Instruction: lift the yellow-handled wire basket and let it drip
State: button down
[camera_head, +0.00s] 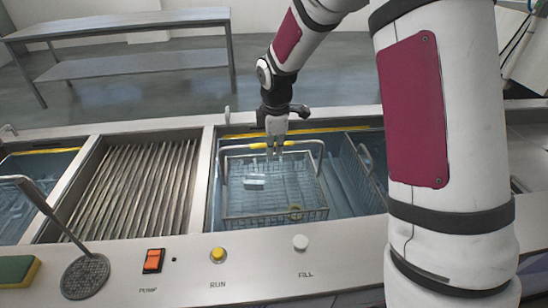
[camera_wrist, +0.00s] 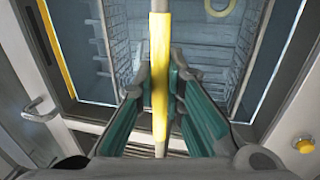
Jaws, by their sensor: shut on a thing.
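The wire basket (camera_head: 318,214) sits in the water-filled right-hand tank (camera_head: 211,180). Its handle has a yellow grip (camera_head: 259,146), which lies across the top of the basket. My gripper (camera_head: 276,148) points down from above and is shut on the yellow grip. In the wrist view the yellow grip (camera_wrist: 161,40) runs lengthwise between the two green fingers of my gripper (camera_wrist: 163,88). A small pale block and a yellowish ring lie in the basket. The water line against the basket is hard to tell.
A ribbed drain section (camera_head: 135,190) lies left of the tank, with another tank (camera_head: 40,180) at the far left. A front panel holds an orange switch (camera_head: 153,260), a yellow RUN button (camera_head: 218,254) and a white FILL button (camera_head: 300,242). A round strainer (camera_head: 85,276) lies at front left.

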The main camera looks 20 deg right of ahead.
notch_tip(320, 180, up, 7)
jog(key=shift+r+p, duration=0.1)
jog(key=shift+p, duration=0.25)
notch_tip(320, 180, up, 11)
jog(key=p, duration=0.5)
jog(key=shift+r, duration=0.15)
dwell(0.7)
dwell(5.5)
